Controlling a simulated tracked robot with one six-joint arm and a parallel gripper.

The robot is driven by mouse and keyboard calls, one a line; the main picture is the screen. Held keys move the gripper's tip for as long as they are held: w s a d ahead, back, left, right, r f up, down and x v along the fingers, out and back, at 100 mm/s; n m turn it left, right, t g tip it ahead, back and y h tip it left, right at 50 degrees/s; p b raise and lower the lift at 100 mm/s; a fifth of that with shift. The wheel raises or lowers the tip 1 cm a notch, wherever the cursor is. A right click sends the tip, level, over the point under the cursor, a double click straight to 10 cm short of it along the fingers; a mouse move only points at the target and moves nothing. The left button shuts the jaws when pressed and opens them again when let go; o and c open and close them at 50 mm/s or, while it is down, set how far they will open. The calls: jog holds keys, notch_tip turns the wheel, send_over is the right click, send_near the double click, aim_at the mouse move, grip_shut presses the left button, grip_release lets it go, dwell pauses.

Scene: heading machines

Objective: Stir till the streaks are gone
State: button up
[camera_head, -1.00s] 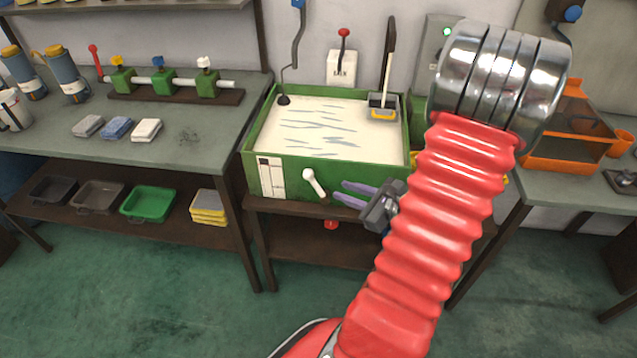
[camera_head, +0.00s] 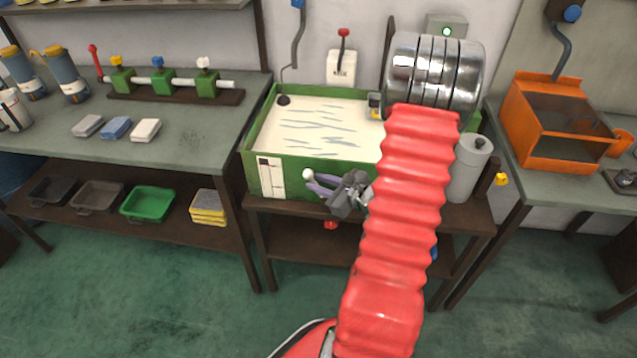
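A green open-topped tank (camera_head: 247,150) holds pale cream liquid (camera_head: 290,112) with several grey-blue streaks across its surface. A white lever (camera_head: 307,174) sticks out of the tank's front. My gripper (camera_head: 313,182) is at that lever, its two purple fingers apart and pointing left. The lever's knob shows at the fingertips, but its stem is hidden behind them; I cannot tell whether they touch. A grey and yellow tool head (camera_head: 375,105) sits at the tank's back right; my arm hides most of the tool.
A white switch box (camera_head: 341,67) with a red-knobbed lever is on the wall behind the tank. A grey cylinder (camera_head: 468,168) stands right of my arm. An orange open box (camera_head: 550,120) is on the right bench. Sponges (camera_head: 116,128) and a valve rack (camera_head: 175,95) are on the left bench.

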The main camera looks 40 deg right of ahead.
jog(key=shift+c, duration=0.4)
grip_shut()
